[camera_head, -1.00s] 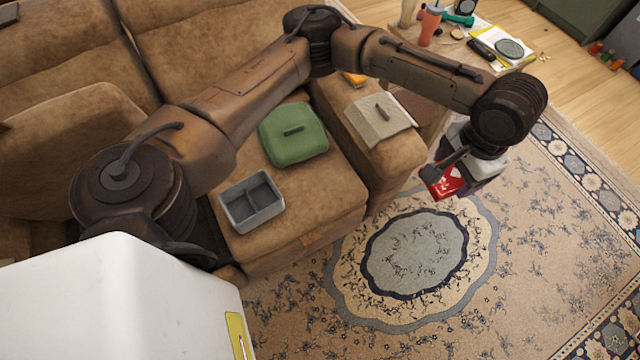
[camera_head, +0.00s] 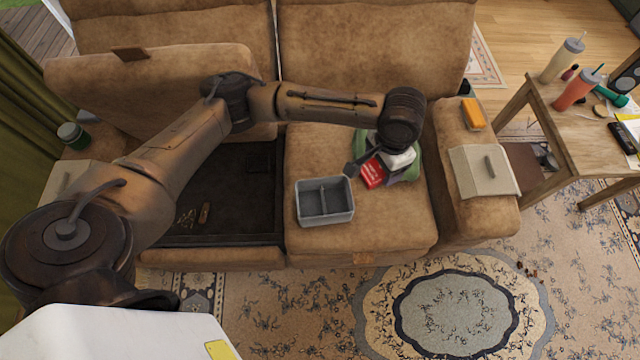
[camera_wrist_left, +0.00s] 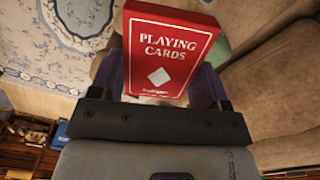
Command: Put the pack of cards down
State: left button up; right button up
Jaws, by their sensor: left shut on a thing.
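The red pack of playing cards (camera_head: 373,172) is held in my left gripper (camera_head: 370,166), over the right seat of the brown sofa. In the left wrist view the pack (camera_wrist_left: 168,55) stands out from the jaws with its printed face showing. The gripper is shut on it. I cannot tell whether the pack touches anything below. A grey two-compartment bin (camera_head: 325,218) sits on the seat just left of the pack. The green container (camera_head: 411,170) lies behind the gripper and is partly hidden. My right gripper is in no view.
The sofa's left seat (camera_head: 262,200) is open over a dark storage space. A beige cloth (camera_head: 470,178) and an orange item (camera_head: 473,114) lie on the right armrest. A wooden table (camera_head: 556,128) with cups stands at the right. The seat front is clear.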

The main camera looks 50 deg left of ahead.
pick_arm(q)
jog(key=s+a+f+m, duration=0.25)
jog(key=s+f, duration=0.25)
jog(key=f, duration=0.6)
jog(key=s+a+f+m, duration=0.1)
jog(key=s+a+f, duration=0.3)
jog(key=f, duration=0.7)
jog(key=w+a+f+b, duration=0.5)
jog(key=w+f+b, duration=0.2)
jog(key=w+f, duration=0.3)
jog(key=shift+f, duration=0.6)
jog(key=shift+w+f, duration=0.1)
jog(key=shift+f, duration=0.5)
jog(key=o, duration=0.9)
jog(key=shift+o, duration=0.2)
